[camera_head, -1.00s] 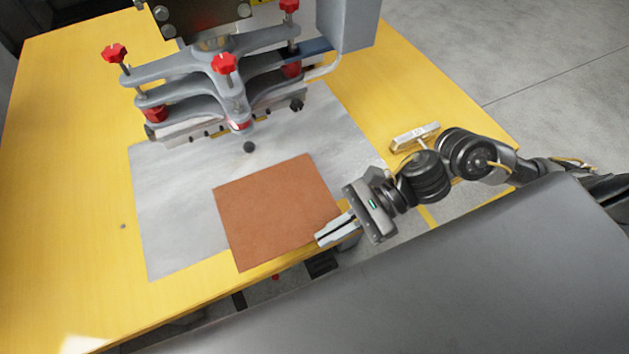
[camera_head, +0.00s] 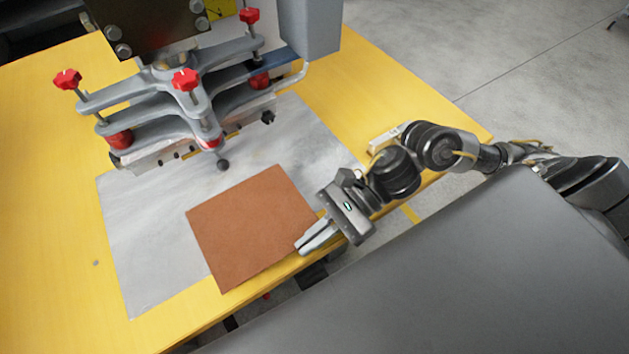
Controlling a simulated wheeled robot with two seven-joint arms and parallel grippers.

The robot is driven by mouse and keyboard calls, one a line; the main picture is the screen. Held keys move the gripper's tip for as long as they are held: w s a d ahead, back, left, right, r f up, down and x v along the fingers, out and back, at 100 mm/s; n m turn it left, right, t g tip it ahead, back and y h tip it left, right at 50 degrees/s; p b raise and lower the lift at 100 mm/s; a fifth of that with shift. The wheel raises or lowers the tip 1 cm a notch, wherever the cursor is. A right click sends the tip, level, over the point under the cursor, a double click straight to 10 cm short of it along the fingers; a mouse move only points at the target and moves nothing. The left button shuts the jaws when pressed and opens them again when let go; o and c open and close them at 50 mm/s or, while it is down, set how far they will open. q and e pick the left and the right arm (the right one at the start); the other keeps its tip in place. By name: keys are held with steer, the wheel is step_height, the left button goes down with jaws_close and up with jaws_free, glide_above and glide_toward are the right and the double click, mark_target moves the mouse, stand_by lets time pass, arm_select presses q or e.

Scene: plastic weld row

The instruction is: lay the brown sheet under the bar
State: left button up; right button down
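The brown sheet (camera_head: 250,225) lies flat, partly on the grey metal plate (camera_head: 150,240), with its near edge by the front of the yellow table. The bar (camera_head: 185,148) hangs under the grey press frame, beyond the sheet's far edge; the sheet is on the near side of it, not under it. My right gripper (camera_head: 301,249) is at the sheet's near right corner. Its two fingers look parted, with the tips over or right beside the sheet's edge; I cannot tell whether they touch it. My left gripper is not in view.
The press frame carries red knobs (camera_head: 185,80) and a small dark ball (camera_head: 223,165) that sticks out toward the sheet. A pale bar-shaped part (camera_head: 388,137) lies on the table behind my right arm. The yellow table (camera_head: 40,190) is clear at left.

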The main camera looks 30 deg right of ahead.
mark_target(275, 184)
steer(key=shift+w+f+b, duration=0.3)
steer(key=shift+w+b, duration=0.1)
steer(key=shift+w+f, duration=0.15)
steer(key=shift+w, duration=0.15)
steer(key=shift+w+a+f, duration=0.1)
steer(key=shift+w+f, duration=0.15)
steer(key=shift+w, duration=0.35)
steer(key=shift+w+a+f, duration=0.1)
steer(key=shift+w+f, duration=0.15)
steer(key=shift+w, duration=0.35)
steer(key=w+p, duration=0.1)
steer(key=w, duration=0.3)
steer(key=shift+w+a, duration=0.1)
steer(key=shift+w, duration=0.1)
steer(key=w, duration=0.7)
steer(key=shift+a+f+p, duration=0.2)
steer(key=shift+p, duration=0.2)
steer(key=shift+w+f, duration=0.1)
steer(key=shift+f, duration=0.15)
steer(key=shift+f+b, duration=0.65)
steer(key=shift+b, duration=0.5)
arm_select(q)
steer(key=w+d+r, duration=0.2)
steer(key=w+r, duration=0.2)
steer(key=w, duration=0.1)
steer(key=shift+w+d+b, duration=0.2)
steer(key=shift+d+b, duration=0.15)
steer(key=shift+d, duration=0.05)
arm_select(e)
steer(key=shift+f, duration=0.25)
